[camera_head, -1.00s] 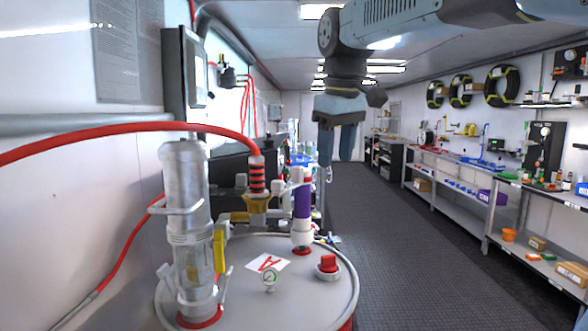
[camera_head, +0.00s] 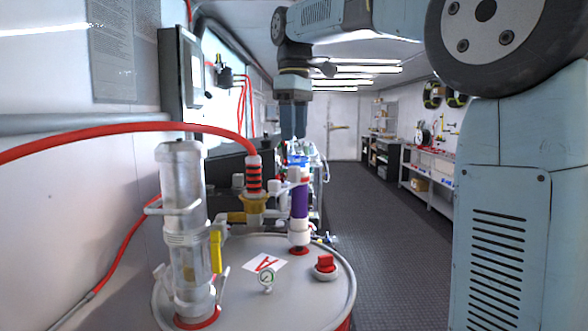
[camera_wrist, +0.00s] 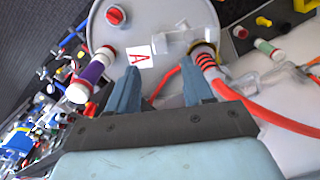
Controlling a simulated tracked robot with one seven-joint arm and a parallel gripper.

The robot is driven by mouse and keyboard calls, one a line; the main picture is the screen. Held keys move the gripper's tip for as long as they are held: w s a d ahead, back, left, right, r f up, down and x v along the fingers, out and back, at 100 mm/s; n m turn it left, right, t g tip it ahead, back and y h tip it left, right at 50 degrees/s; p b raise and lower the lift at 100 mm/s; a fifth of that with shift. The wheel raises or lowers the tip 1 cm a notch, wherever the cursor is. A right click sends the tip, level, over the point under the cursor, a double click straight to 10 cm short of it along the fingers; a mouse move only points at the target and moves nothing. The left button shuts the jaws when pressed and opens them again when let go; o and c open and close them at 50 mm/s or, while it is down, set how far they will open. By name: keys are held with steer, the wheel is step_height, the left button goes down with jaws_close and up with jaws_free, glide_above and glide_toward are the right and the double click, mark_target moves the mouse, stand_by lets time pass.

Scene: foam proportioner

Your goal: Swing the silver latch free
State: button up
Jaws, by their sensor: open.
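A drum (camera_head: 255,305) carries a silver pump (camera_head: 183,200) at its left. Thin silver levers (camera_head: 222,283) stick out near the pump's foot; I cannot tell for certain which is the silver latch. A yellow lever (camera_head: 216,252) sits on the pump's side. My gripper (camera_head: 293,133) is open and empty, pointing down, and appears above and behind the purple tube (camera_head: 300,202) in the head view. In the wrist view, the open fingers of my gripper (camera_wrist: 162,68) show with the drum lid (camera_wrist: 105,32) beyond them. The pump (camera_wrist: 180,40) is partly visible there.
A red hose (camera_head: 120,130) arches to a brass coupling (camera_head: 255,203) with a striped collar. A red knob (camera_head: 326,264), gauge (camera_head: 266,279) and card marked A (camera_head: 264,263) are on the lid. A wall box (camera_head: 183,85) stands at left. The aisle floor (camera_head: 390,240) is clear.

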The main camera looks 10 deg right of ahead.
mark_target(294, 166)
step_height(294, 166, down, 9)
steer(key=shift+f, duration=0.1)
stand_by(0.3)
steer(key=shift+c, duration=0.2)
